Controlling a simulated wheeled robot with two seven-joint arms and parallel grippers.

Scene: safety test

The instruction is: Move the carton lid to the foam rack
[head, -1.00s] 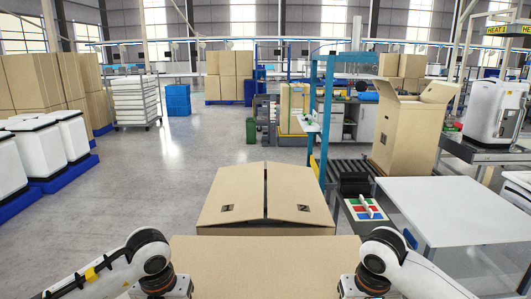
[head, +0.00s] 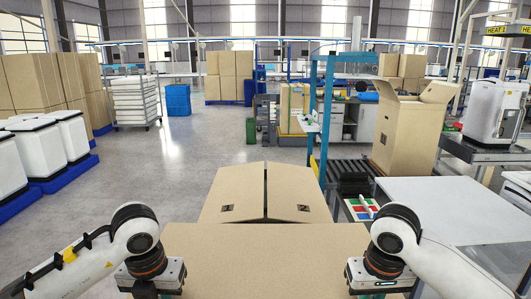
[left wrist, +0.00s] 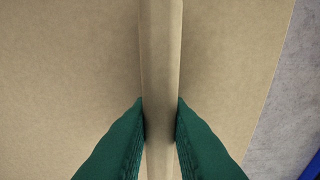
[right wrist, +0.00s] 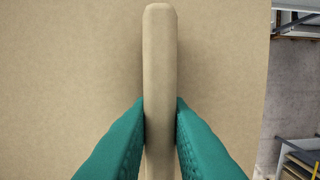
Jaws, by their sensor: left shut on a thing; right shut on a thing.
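A flat brown cardboard panel, which I take as the carton lid (head: 265,262), fills the bottom middle of the head view, in front of a carton with two top flaps. My left gripper (left wrist: 160,118) is shut on a raised cardboard ridge of it, with green fingers on both sides. My right gripper (right wrist: 160,118) is shut on a similar ridge at the lid's other side. In the head view the left gripper (head: 150,288) and right gripper (head: 380,288) flank the lid; their fingertips are mostly hidden. A wheeled rack of stacked white sheets (head: 135,102), possibly the foam rack, stands far back left.
The flapped carton (head: 265,192) stands just beyond the lid. White bins (head: 35,150) on blue pallets are at left. A white table (head: 450,205) and a tall open carton (head: 408,130) are at right. Grey floor (head: 165,175) lies open ahead left.

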